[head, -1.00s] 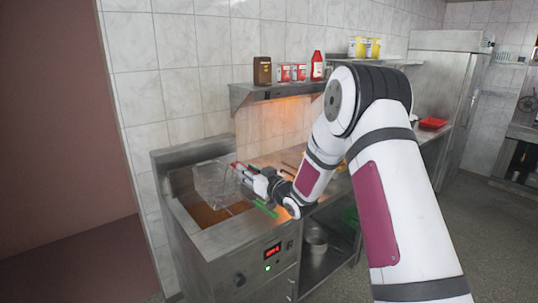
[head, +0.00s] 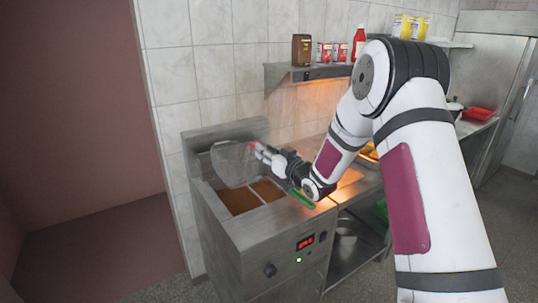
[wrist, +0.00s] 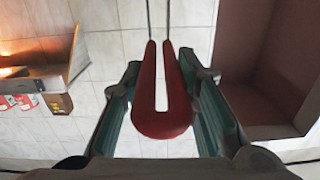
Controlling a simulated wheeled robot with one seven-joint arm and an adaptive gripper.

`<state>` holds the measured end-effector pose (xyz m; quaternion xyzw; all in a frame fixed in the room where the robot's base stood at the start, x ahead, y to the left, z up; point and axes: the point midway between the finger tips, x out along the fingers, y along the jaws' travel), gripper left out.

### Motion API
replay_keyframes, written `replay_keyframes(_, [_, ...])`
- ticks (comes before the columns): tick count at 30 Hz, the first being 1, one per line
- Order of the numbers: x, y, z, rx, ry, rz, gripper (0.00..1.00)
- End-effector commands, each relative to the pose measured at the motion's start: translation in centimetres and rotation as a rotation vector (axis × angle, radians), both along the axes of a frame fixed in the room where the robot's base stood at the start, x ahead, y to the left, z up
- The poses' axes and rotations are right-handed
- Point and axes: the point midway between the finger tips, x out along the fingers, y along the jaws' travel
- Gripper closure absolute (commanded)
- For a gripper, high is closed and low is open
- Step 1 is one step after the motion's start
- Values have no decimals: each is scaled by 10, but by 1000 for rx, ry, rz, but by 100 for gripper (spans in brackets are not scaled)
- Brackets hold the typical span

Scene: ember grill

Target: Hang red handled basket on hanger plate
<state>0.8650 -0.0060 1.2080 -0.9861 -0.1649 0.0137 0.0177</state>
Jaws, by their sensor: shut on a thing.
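The wire fryer basket (head: 233,165) hangs in the air above the left part of the fryer's oil well, near the back panel. Its red handle (wrist: 162,118) fills the middle of the wrist view, with two thin rods running away from it. My gripper (wrist: 165,105) has a finger on each side of the handle and is shut on it. In the head view my gripper (head: 262,153) is just right of the basket. The fryer's upright back panel (head: 226,136) stands behind the basket; I cannot make out a separate hanger plate on it.
The fryer (head: 250,235) has brown oil in its well and a green handle (head: 302,199) at its right front edge. A shelf (head: 310,73) with bottles and cans is on the tiled wall above right. A reddish wall and open floor are at left.

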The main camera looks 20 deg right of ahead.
Motion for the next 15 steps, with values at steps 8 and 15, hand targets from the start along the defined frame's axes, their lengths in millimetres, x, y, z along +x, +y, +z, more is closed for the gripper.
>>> replay_keyframes(8, [19,6,0,-1,-4,1,100])
replay_keyframes(15, [22,7,-11,1,-3,0,100])
